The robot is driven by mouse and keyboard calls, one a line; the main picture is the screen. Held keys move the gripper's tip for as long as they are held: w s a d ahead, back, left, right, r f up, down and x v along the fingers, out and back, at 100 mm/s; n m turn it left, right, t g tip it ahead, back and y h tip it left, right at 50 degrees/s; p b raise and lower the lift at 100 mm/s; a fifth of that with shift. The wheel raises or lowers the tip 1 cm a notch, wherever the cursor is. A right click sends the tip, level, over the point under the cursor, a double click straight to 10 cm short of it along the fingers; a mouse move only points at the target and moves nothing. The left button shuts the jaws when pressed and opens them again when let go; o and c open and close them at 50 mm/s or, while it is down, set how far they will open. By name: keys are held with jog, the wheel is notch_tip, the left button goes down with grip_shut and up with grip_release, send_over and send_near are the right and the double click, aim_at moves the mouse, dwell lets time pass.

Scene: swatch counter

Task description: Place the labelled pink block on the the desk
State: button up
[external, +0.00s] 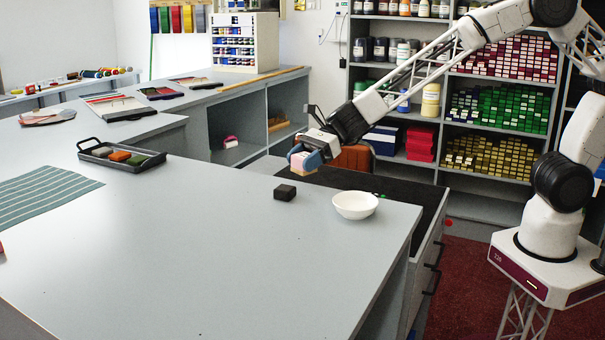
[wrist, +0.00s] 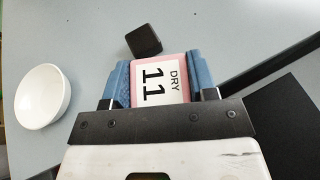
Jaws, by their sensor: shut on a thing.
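The pink block (wrist: 158,82) bears a white label reading "DRY 11" in the wrist view. My gripper (wrist: 160,80) is shut on it, with a blue finger on each side. In the external view my gripper (external: 306,158) holds the pink block (external: 299,160) in the air near the far edge of the grey desk (external: 200,240). The height above the desk is hard to judge.
A dark block (external: 285,192) and a white bowl (external: 356,205) stand on the desk near my gripper. A dark tray (external: 92,151) with several coloured blocks and a striped cloth (external: 40,195) lie to the left. The desk's middle and front are clear.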

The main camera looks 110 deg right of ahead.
jog(key=s+d+f+n+g+y, duration=0.2)
jog(key=s+d+f, duration=0.15)
jog(key=s, duration=0.45)
jog(key=s+d+f+n+g+y, duration=0.2)
jog(key=s+d+f+n, duration=0.15)
jog(key=s, duration=0.45)
jog(key=s+d+f+n+g+y, duration=0.2)
jog(key=s+d+f+y, duration=0.15)
jog(key=s, duration=0.45)
jog(key=shift+m+t+h, duration=0.55)
jog(key=shift+t+h, duration=0.05)
jog(key=shift+h, duration=0.15)
jog(key=s+a+f, duration=0.1)
jog(key=s, duration=0.3)
jog(key=s+a+f, duration=0.1)
jog(key=s, duration=0.4)
jog(key=s+a+f, duration=0.2)
jog(key=s, duration=0.3)
jog(key=s+a+m+t+h, duration=0.1)
jog(key=s+a+m+t, duration=0.1)
jog(key=s+a, duration=0.7)
jog(key=s+f, duration=0.1)
jog(key=s, duration=0.2)
jog(key=shift+h, duration=0.3)
jog(key=shift+d, duration=0.1)
